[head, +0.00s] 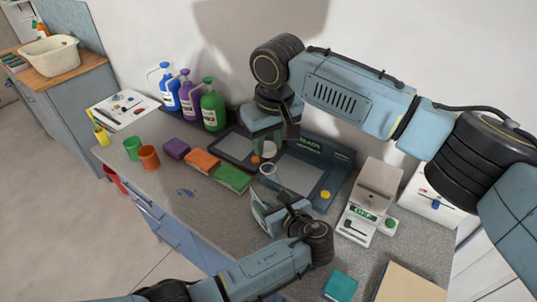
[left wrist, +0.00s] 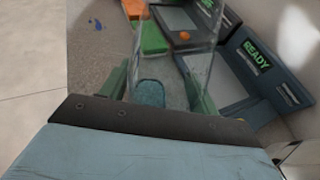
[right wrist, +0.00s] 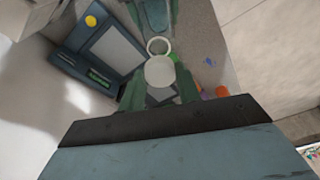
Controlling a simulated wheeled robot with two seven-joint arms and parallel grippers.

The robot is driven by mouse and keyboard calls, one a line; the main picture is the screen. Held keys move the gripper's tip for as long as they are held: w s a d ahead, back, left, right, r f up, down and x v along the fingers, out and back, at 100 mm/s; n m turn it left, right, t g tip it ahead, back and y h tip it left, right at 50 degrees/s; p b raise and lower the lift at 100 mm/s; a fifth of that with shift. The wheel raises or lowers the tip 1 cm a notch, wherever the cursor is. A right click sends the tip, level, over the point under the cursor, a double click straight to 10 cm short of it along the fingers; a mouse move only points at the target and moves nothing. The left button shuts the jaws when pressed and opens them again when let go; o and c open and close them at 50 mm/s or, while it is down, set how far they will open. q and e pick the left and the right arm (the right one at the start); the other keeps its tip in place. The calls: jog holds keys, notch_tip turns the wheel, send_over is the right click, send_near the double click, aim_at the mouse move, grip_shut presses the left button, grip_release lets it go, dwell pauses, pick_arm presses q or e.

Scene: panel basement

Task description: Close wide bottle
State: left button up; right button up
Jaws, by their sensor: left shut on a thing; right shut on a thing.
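A clear wide bottle (left wrist: 175,55) stands between the fingers of my left gripper (left wrist: 160,85), which is shut on it. In the head view the bottle's pale round mouth (head: 267,169) shows above my left gripper (head: 264,190). My right gripper (head: 270,140) points down and is shut on a round white lid (head: 269,149). In the right wrist view the lid (right wrist: 160,72) sits between the fingers, and the bottle's open mouth ring (right wrist: 158,46) shows just beyond it. Lid and bottle look apart, with the lid above and behind the mouth. The bottle's lower body is mostly hidden.
Left are green (head: 232,177), orange (head: 202,161) and purple (head: 177,148) blocks, cups (head: 148,157) and pump bottles (head: 212,106). A scale (head: 370,200) stands right.

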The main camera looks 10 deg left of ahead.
aim_at(269, 148)
jog(key=shift+f, duration=0.8)
jog(key=shift+f, duration=0.85)
jog(key=shift+f, duration=0.6)
